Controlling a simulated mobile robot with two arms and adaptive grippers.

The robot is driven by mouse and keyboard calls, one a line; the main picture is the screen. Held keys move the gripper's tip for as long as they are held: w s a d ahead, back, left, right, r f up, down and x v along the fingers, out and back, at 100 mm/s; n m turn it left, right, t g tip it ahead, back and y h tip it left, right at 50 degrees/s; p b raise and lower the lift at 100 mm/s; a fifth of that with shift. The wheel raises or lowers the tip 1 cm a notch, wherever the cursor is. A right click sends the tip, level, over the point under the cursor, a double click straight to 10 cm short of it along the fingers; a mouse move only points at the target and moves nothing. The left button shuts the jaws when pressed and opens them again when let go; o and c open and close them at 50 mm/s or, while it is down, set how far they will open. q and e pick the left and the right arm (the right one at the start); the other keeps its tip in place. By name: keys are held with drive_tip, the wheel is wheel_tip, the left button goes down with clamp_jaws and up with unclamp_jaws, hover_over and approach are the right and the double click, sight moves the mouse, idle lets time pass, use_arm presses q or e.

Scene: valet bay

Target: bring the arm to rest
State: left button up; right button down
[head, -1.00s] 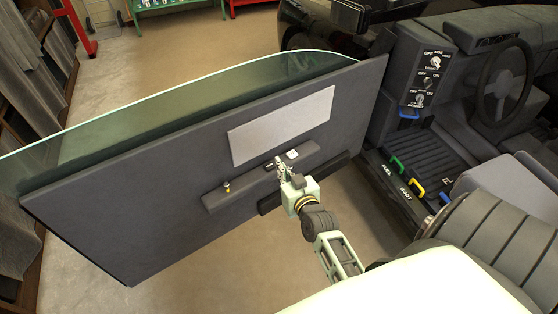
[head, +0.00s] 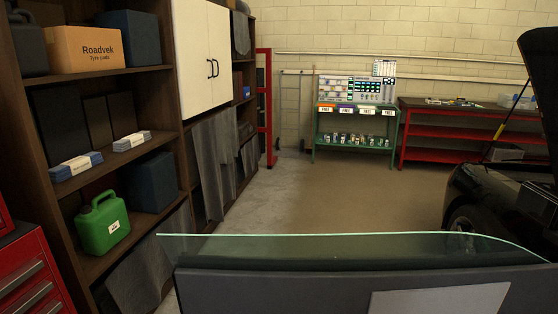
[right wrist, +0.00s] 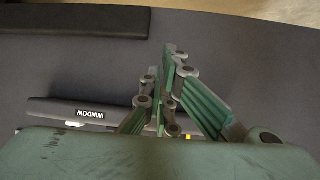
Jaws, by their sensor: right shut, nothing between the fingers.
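My right gripper (right wrist: 172,60) shows in the right wrist view, shut with nothing between its fingers. It is over the inner face of the open car door (right wrist: 235,60), by the armrest switch panel with a label reading WINDOW (right wrist: 89,114). Whether the fingertips touch the panel cannot be told. In the head view only the top of the door (head: 260,288) and its raised window glass (head: 350,247) show, at the bottom. Neither arm is in the head view now.
A tall shelf unit (head: 172,150) with a green can (head: 103,226) and boxes stands on the left. A green stand (head: 352,155) and red workbench (head: 440,145) are at the back wall. The black car's front (head: 490,195) is at right. Floor beyond the door is clear.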

drive_tip(key=s+a+f+n+g+y, duration=0.1)
drive_tip(key=s+a+f+g, duration=0.1)
drive_tip(key=s+f, duration=0.5)
drive_tip(key=s+a+f+n+g, duration=0.1)
drive_tip(key=s+a+f+g, duration=0.15)
drive_tip(key=s+f, duration=0.5)
drive_tip(key=s+f+g, duration=0.2)
drive_tip(key=s+f, duration=0.2)
drive_tip(key=s, duration=0.7)
drive_tip(key=s+f+n+g, duration=0.1)
drive_tip(key=s+f+g, duration=0.2)
drive_tip(key=s, duration=0.8)
drive_tip(key=shift+s+f, duration=0.3)
drive_tip(key=shift+f, duration=0.3)
drive_tip(key=shift+d, duration=0.15)
